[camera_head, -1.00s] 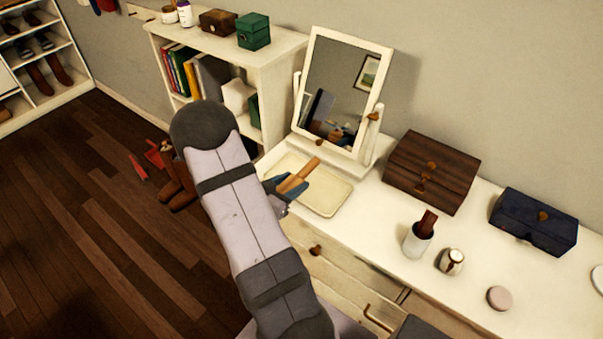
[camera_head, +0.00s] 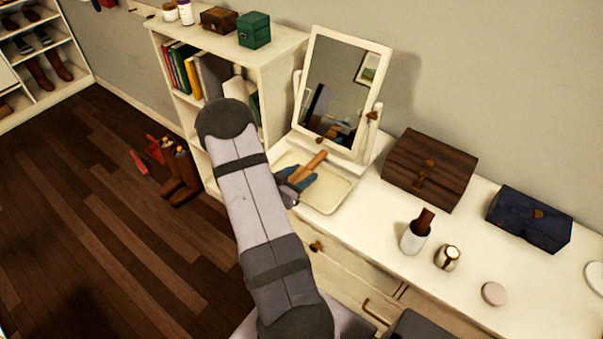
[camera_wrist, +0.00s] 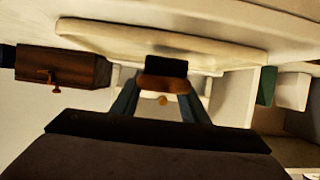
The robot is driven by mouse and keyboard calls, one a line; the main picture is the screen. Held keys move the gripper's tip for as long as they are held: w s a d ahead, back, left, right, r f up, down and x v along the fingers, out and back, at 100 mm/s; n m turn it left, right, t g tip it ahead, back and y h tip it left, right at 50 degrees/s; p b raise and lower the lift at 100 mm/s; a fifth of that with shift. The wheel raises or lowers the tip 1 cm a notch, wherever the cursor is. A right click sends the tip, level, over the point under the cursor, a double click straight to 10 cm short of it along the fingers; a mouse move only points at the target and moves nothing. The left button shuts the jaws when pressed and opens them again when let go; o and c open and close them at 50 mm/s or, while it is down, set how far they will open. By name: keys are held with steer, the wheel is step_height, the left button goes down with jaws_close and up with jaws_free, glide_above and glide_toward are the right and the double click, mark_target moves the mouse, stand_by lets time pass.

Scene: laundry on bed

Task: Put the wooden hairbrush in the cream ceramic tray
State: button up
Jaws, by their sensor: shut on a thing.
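The wooden hairbrush (camera_head: 309,166) is held in my gripper (camera_head: 296,182), with its tan handle pointing up and right in the head view. My gripper is shut on it, and its blue fingers partly hide the brush. In the wrist view the brown brush (camera_wrist: 163,83), with a dark part on it, sits between the fingertips (camera_wrist: 160,98). The cream ceramic tray (camera_head: 332,197) lies on the dresser in front of the mirror. Gripper and brush are over its left part; I cannot tell the exact height. The tray (camera_wrist: 215,50) also shows in the wrist view.
A white-framed mirror (camera_head: 345,90) stands behind the tray. To the right are a brown wooden box (camera_head: 430,170), a navy box (camera_head: 530,220), a white cup (camera_head: 413,238) with a brown item, and a small jar (camera_head: 447,257). A bookshelf (camera_head: 270,60) stands left.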

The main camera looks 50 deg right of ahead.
steer(key=shift+f+b, duration=0.35)
steer(key=shift+f, duration=0.05)
steer(key=shift+f, duration=0.2)
steer(key=o, duration=1.1)
steer(key=shift+o, duration=0.2)
